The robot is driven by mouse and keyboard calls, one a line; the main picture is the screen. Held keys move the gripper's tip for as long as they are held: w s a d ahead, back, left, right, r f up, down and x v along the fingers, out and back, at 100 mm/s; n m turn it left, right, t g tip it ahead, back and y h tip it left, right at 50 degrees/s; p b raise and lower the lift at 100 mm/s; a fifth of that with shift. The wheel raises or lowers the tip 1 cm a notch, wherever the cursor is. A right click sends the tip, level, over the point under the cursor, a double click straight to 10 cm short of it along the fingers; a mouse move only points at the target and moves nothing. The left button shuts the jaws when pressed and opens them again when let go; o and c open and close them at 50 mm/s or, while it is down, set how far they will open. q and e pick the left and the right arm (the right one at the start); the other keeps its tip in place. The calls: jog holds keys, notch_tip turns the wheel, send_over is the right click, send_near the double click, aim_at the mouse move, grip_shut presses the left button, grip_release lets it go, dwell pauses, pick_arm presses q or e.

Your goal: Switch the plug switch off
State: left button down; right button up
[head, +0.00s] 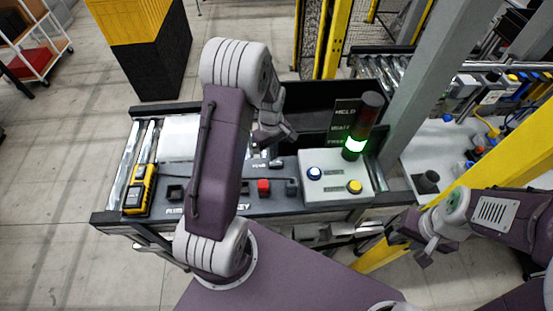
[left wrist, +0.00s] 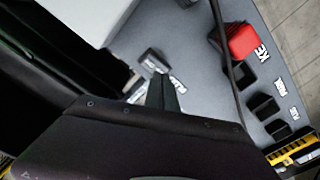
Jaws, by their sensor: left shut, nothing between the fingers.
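My left gripper (head: 277,132) hangs above the back of the grey fixture panel (head: 243,204), its fingers shut and empty. In the left wrist view the shut fingertips (left wrist: 162,90) appear close to a small dark grey switch block (left wrist: 151,61) with white labels beside it. Whether they touch it I cannot tell. In the head view this small switch (head: 276,163) sits beside a white label behind the red block (head: 263,186); the label is too small to read surely, and the switch position is unclear. My right gripper (head: 421,247) is off the panel's right side; its jaw opening is unclear.
The red block and several black sockets (left wrist: 264,107) line the panel's front. A yellow meter (head: 139,190) stands at the left. A button box (head: 335,180) with blue and yellow buttons and a lit green stack light (head: 354,145) stand at the right.

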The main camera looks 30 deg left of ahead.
notch_tip(320, 180, up, 4)
jog(key=p, duration=0.3)
dwell(0.4)
